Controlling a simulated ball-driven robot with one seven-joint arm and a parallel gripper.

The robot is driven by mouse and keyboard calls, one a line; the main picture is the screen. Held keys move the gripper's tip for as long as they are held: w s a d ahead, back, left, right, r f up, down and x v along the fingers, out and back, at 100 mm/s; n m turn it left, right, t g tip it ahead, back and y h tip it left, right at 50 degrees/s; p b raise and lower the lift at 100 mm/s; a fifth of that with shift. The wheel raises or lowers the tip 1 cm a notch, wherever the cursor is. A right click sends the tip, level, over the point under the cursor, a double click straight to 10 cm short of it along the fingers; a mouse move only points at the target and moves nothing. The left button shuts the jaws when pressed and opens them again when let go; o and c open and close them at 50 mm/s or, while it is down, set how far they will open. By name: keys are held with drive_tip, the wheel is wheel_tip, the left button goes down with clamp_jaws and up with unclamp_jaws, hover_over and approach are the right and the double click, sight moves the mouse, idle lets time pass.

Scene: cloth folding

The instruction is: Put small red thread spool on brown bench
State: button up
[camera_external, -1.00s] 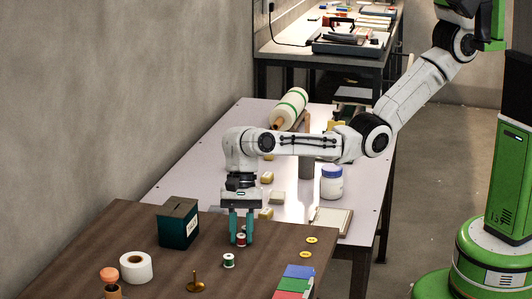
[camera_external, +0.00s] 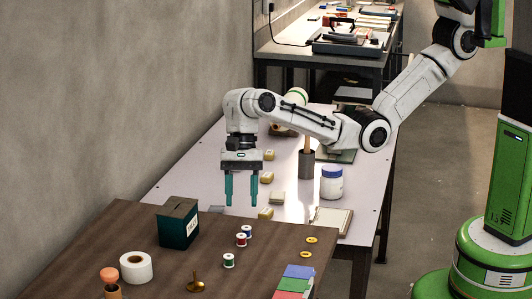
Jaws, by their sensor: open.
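The small red thread spool (camera_external: 241,240) stands upright on the brown bench (camera_external: 300,240), between a blue spool (camera_external: 247,231) behind it and a green spool (camera_external: 229,261) in front. My gripper (camera_external: 242,204) is open and empty, fingers pointing down. It hangs above and behind the red spool, clear of it. Nothing hides the red spool except a slight overlap with the blue one.
A dark green box (camera_external: 179,224) stands to the left of the spools. A white tape roll (camera_external: 136,267) and a brass spike (camera_external: 196,283) are nearer the front. A pale table (camera_external: 190,178) adjoins behind.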

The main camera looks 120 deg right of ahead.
drive_tip(key=v, duration=0.3)
drive_tip(key=shift+d+r, duration=0.1)
drive_tip(key=shift+r, duration=0.1)
